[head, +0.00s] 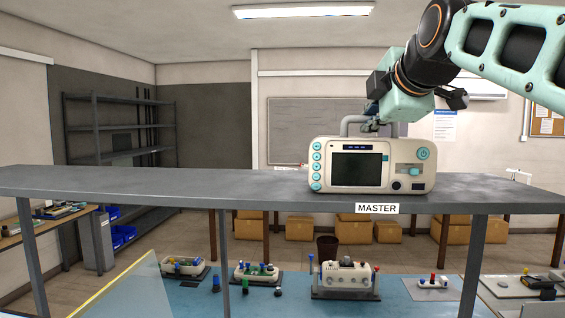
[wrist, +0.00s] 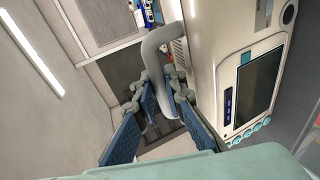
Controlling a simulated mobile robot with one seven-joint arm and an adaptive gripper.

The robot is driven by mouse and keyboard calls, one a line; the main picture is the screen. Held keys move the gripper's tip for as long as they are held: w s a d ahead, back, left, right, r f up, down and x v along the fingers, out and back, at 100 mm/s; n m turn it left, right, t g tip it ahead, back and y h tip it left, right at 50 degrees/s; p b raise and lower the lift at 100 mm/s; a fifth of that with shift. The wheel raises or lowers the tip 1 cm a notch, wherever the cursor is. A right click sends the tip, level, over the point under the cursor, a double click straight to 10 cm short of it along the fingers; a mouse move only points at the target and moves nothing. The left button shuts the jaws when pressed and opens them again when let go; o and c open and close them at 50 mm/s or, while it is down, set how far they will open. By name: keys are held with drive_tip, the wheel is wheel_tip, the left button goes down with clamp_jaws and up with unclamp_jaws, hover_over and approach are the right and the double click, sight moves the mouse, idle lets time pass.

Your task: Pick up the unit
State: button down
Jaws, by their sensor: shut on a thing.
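The unit (head: 372,166) is a cream monitor with a dark screen, teal buttons and a grey carrying handle on top. It is upright at the shelf above the MASTER label; I see no clear gap beneath it. My gripper (head: 372,125) is at the top of the unit, shut on its handle (head: 350,121). In the wrist view, my gripper's blue-padded fingers (wrist: 163,90) are on both sides of the curved grey handle (wrist: 159,47), and the unit's body (wrist: 219,45) shows on the right. The exact finger contact is partly hidden.
The grey shelf (head: 200,186) has clear room left of the unit. Below it, a blue mat (head: 200,299) carries several small devices with coloured knobs. Cardboard boxes (head: 354,230) stand behind, and an empty dark rack (head: 118,150) is at the left.

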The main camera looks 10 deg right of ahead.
drive_tip(key=shift+r, duration=0.2)
idle(0.3)
drive_tip(key=shift+r, duration=0.1)
wheel_tip(320, 180, up, 9)
drive_tip(key=shift+d, duration=0.15)
drive_tip(key=shift+r, duration=0.35)
idle(0.4)
drive_tip(key=shift+s, duration=0.1)
